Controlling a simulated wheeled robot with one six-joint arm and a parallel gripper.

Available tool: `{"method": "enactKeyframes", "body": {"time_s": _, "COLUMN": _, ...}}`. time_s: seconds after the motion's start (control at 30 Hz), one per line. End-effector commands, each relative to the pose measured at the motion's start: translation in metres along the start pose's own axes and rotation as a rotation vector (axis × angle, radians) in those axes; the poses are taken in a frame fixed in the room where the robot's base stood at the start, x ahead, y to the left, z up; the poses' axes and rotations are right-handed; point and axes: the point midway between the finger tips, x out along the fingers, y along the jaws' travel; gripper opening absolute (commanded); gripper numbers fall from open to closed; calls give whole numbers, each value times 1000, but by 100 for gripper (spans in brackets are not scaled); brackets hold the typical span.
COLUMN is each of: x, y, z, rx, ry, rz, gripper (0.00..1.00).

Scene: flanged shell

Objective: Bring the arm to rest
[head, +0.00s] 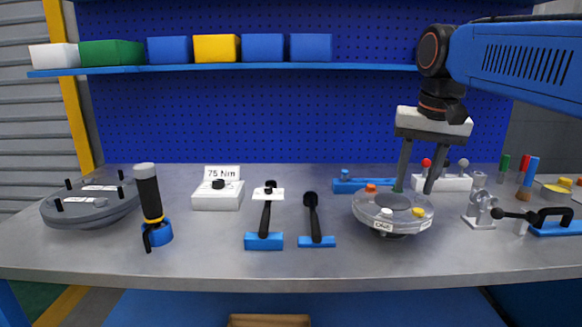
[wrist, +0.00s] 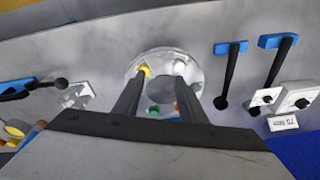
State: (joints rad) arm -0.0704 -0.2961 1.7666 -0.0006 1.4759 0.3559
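My gripper (head: 415,191) points down at the right of the bench, its two fingers apart with nothing between them. It is just above or behind the round grey flanged shell (head: 368,212); the exact gap is hard to tell. The shell carries orange, white, yellow and green caps around its rim and a labelled side. In the wrist view the open fingers (wrist: 160,80) reach over the shell (wrist: 200,76), whose caps show around them. Part of the shell is hidden behind the fingers there.
A small vise (head: 480,208) and coloured-handled tools stand at right. A shelf (head: 250,69) with bins runs behind.

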Motion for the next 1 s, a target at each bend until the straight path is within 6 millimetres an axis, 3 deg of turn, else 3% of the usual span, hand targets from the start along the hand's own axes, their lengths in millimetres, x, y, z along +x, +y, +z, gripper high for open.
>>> {"method": "enactKeyframes", "body": {"time_s": 0.03, "x": 10, "y": 8, "z": 16, "rx": -15, "ry": 13, "rz": -3, "gripper": 38}}
{"method": "enactKeyframes", "body": {"time_s": 0.27, "x": 64, "y": 39, "z": 79, "rx": -105, "ry": 79, "rz": -17, "gripper": 38}}
{"method": "enactKeyframes", "body": {"time_s": 0.6, "x": 158, "y": 79, "z": 172, "rx": -232, "ry": 176, "rz": -22, "gripper": 38}}
{"method": "enactKeyframes", "body": {"time_s": 0.8, "x": 196, "y": 91, "z": 204, "rx": -279, "ry": 211, "rz": -19, "gripper": 38}}
{"method": "enactKeyframes", "body": {"time_s": 1.0, "x": 206, "y": 94, "z": 211, "rx": -291, "ry": 221, "rz": -18, "gripper": 38}}
